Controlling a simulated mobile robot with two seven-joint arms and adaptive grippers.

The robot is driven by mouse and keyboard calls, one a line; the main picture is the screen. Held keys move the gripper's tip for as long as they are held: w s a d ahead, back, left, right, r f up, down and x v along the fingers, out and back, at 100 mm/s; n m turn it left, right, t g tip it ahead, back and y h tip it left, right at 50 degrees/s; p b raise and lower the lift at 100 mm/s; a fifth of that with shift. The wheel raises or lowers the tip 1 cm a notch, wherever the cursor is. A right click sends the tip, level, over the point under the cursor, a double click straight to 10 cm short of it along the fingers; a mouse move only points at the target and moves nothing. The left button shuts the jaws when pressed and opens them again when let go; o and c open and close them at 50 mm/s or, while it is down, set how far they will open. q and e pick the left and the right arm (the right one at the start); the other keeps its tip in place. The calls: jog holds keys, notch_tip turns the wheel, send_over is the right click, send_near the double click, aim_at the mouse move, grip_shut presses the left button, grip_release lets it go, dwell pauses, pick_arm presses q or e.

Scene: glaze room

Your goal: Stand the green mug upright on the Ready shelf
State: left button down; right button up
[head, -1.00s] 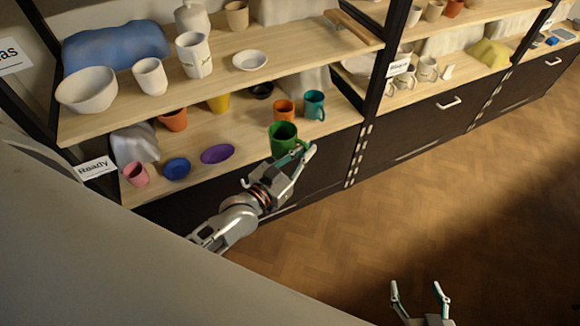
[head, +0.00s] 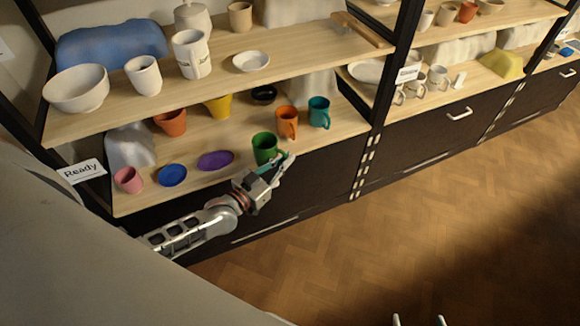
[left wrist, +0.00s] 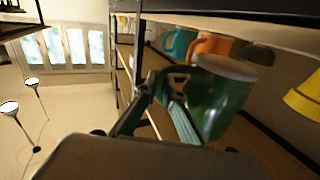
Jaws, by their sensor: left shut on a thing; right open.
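The green mug (head: 264,149) is at the front edge of the lower Ready shelf (head: 215,135), its opening facing up. It looks upright or nearly so; I cannot tell whether its base touches the board. My left gripper (head: 277,166) is shut on the mug, at its handle side, from the front right. In the left wrist view the green mug (left wrist: 218,98) is right beside the fingers (left wrist: 168,95), which partly hide the handle. The Ready sign (head: 82,171) hangs at the shelf's left end. My right gripper (head: 419,321) is open and empty at the bottom edge, mostly cut off.
An orange mug (head: 287,122) and a teal mug (head: 319,112) stand behind right of the green mug. A purple dish (head: 215,160), blue bowl (head: 172,175) and pink mug (head: 128,180) are left of it. A black bowl (head: 263,94) is farther back. An upper shelf (head: 290,57) overhangs.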

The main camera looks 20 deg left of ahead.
pick_arm(q)
jog(key=w+a+b, duration=0.2)
jog(key=a, duration=0.1)
jog(key=w+a+b, duration=0.1)
jog(key=w+a, duration=0.2)
jog(key=w+a+b, duration=0.2)
jog(key=a, duration=0.1)
jog(key=shift+w+f+b, duration=0.3)
jog(key=shift+f+b, duration=0.05)
jog(key=shift+f, duration=0.35)
jog(key=shift+w+f+b, duration=0.1)
jog(key=shift+f+b, duration=0.25)
jog(key=shift+b, duration=0.05)
pick_arm(e)
jog(key=shift+w+a+f+y, duration=0.25)
jog(key=shift+w+a+y, duration=0.05)
jog(key=shift+w+a, duration=0.45)
pick_arm(q)
jog(key=shift+f, duration=0.3)
pick_arm(e)
jog(key=shift+s+f, duration=0.35)
jog(key=shift+f, duration=0.2)
pick_arm(q)
jog(key=c, duration=2.1)
grip_release()
